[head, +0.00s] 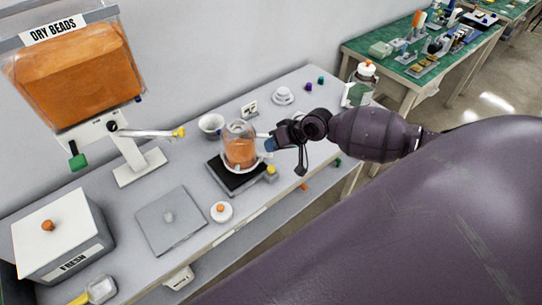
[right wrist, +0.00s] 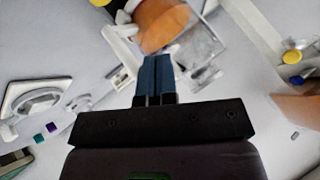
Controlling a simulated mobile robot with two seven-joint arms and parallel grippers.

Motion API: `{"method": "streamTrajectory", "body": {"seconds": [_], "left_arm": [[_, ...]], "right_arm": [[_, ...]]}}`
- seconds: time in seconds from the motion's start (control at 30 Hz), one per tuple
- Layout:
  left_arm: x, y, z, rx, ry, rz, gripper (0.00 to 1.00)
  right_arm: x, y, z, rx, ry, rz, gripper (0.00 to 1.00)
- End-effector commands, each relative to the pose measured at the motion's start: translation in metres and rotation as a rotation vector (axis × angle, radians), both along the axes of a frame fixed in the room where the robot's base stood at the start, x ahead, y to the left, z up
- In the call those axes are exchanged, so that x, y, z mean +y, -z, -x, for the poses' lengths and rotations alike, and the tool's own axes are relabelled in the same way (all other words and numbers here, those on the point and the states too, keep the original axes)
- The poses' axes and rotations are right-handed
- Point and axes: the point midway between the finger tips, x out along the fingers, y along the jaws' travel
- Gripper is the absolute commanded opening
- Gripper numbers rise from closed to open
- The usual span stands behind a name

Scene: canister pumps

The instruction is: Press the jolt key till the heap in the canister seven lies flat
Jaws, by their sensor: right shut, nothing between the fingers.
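A clear canister (head: 240,131) with orange beads (head: 239,154) stands on a dark platform (head: 226,179) on the grey bench. Whether the bead surface is heaped or flat is too small to tell, and I can read no number on the canister. A yellow key (head: 271,170) sits at the platform's right corner. My right gripper (head: 271,144) is shut and empty, its blue fingertips just right of the canister and above the key in the picture; I cannot tell whether they touch anything. The blue fingers also show in the right wrist view (right wrist: 156,78). My left gripper is out of view.
A white lid (head: 221,212) with an orange knob, a grey plate (head: 185,231) and a FRESH bin (head: 65,237) lie nearer. A bowl (head: 211,123) stands behind.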

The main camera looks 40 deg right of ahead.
Motion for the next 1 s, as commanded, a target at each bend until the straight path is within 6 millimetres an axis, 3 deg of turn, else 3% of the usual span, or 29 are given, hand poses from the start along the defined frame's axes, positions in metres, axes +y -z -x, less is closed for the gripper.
{"method": "streamTrajectory", "body": {"seconds": [0.1, 0.5, 1.0], "left_arm": [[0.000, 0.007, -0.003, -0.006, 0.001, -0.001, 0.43], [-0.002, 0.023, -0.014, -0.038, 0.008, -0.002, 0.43], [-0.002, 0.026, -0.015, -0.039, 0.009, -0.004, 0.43]], "right_arm": [[0.000, 0.018, 0.000, -0.001, 0.001, 0.000, 0.00], [0.000, 0.055, 0.000, -0.001, -0.001, 0.001, 0.00], [0.000, 0.062, 0.000, -0.002, -0.001, 0.001, 0.00]]}}
